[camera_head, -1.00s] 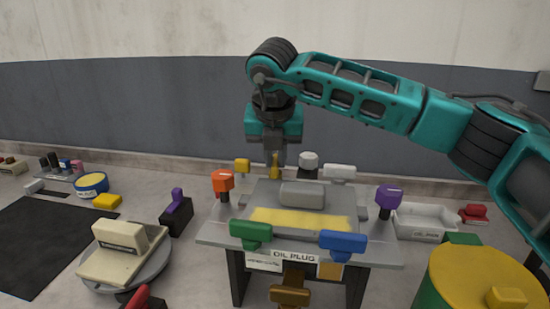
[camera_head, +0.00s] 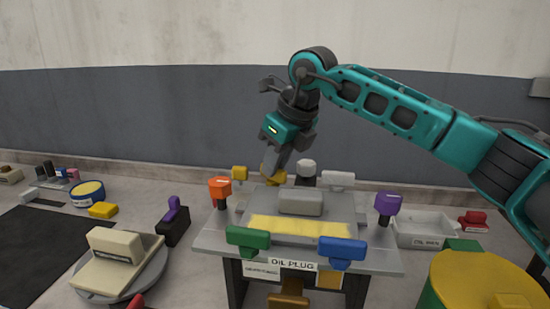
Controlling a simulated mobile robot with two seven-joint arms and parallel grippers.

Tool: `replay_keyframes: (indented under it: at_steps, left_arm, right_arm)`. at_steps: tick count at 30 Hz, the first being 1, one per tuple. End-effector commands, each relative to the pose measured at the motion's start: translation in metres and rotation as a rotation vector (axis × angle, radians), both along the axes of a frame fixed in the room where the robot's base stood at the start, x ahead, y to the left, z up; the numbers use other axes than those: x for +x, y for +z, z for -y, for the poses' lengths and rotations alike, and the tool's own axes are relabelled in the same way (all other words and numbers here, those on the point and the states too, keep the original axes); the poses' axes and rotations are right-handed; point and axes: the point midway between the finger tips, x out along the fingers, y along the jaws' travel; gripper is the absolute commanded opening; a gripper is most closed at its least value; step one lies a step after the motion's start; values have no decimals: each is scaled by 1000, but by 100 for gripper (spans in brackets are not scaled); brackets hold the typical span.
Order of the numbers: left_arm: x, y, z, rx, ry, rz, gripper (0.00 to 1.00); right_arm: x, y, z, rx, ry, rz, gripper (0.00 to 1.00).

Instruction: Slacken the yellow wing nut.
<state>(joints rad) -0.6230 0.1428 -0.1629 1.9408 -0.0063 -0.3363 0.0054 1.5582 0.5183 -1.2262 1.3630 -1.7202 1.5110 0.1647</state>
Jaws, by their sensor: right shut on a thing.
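My right gripper (camera_head: 272,164) reaches down over the back edge of the grey oil-plug stand (camera_head: 215,238). It is shut on the yellow wing nut (camera_head: 278,179), which shows just below the fingers, behind the grey block on the stand. The fingers hide part of the nut, and its base is hidden too. The gripper is tilted, its fingertips pointing down and to the left. My left gripper is not in view.
Orange (camera_head: 219,188), green (camera_head: 247,238), blue (camera_head: 342,248), purple (camera_head: 388,203) and white (camera_head: 338,179) knobs ring the stand. A white tray (camera_head: 423,240) and a yellow drum (camera_head: 480,285) stand right.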

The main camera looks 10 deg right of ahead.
Motion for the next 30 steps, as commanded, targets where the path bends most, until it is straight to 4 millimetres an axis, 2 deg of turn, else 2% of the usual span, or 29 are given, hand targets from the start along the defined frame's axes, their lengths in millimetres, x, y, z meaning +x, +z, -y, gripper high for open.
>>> replay_keyframes:
  at_steps: [3,15,30]
  left_arm:
    - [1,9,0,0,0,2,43]
    - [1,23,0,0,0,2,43]
    - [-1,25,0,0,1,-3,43]
  right_arm:
    - [1,3,1,2,102,0,0]
    - [2,2,2,2,371,1,0]
    - [2,1,2,-2,461,1,0]
